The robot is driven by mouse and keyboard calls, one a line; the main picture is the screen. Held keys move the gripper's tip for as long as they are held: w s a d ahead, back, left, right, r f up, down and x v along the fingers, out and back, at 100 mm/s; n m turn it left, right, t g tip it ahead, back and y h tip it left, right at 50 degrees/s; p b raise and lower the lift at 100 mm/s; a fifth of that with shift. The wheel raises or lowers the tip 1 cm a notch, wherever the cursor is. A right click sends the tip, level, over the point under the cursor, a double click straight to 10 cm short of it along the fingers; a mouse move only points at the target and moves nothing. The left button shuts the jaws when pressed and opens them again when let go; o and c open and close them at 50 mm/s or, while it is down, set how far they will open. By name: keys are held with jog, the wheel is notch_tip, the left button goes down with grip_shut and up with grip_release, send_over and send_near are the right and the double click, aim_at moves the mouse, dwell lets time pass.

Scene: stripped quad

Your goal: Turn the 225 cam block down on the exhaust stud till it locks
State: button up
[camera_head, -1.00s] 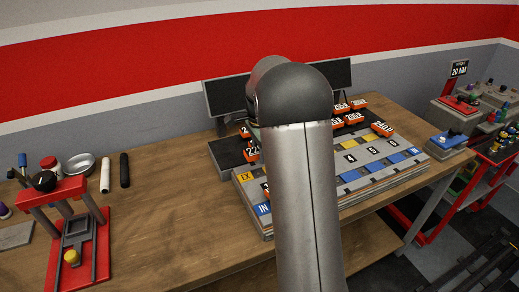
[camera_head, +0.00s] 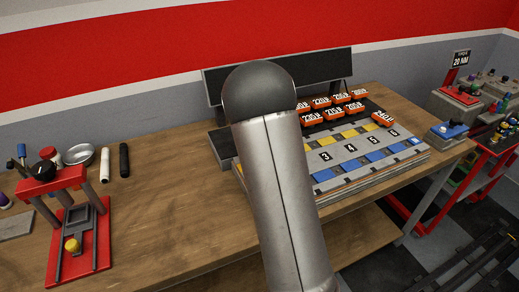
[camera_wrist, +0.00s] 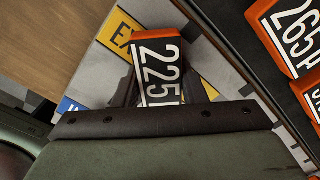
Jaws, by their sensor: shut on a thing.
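The block is over the grey board (camera_wrist: 205,62), close to the yellow EX label (camera_wrist: 114,32). The stud under it is hidden, so I cannot tell whether the block touches it. In the head view my arm covers the gripper, the block and the left part of the board (camera_head: 318,158).
Several other orange blocks (camera_head: 320,103) stand in a black tray behind the board; a 265 block (camera_wrist: 290,35) shows in the wrist view. Another orange block (camera_head: 382,119) sits at the board's back right. A red press stand (camera_head: 92,262) is at left. Bench between is clear.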

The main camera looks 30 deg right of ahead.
jog(key=m+p, duration=0.2)
jog(key=m, duration=0.1)
jog(key=m+p, duration=0.2)
jog(key=m, duration=0.1)
jog(key=shift+a+r, duration=0.1)
jog(key=shift+r, duration=0.1)
jog(key=o, duration=0.6)
jog(key=shift+f+m+p, duration=0.1)
jog(key=shift+m+p, duration=0.2)
jog(key=shift+m, duration=0.3)
jog(key=o, duration=0.5)
jog(key=shift+f, duration=0.15)
jog(key=shift+b, duration=0.3)
notch_tip(320, 180, up, 24)
jog(key=p, duration=0.3)
jog(key=shift+r, duration=0.2)
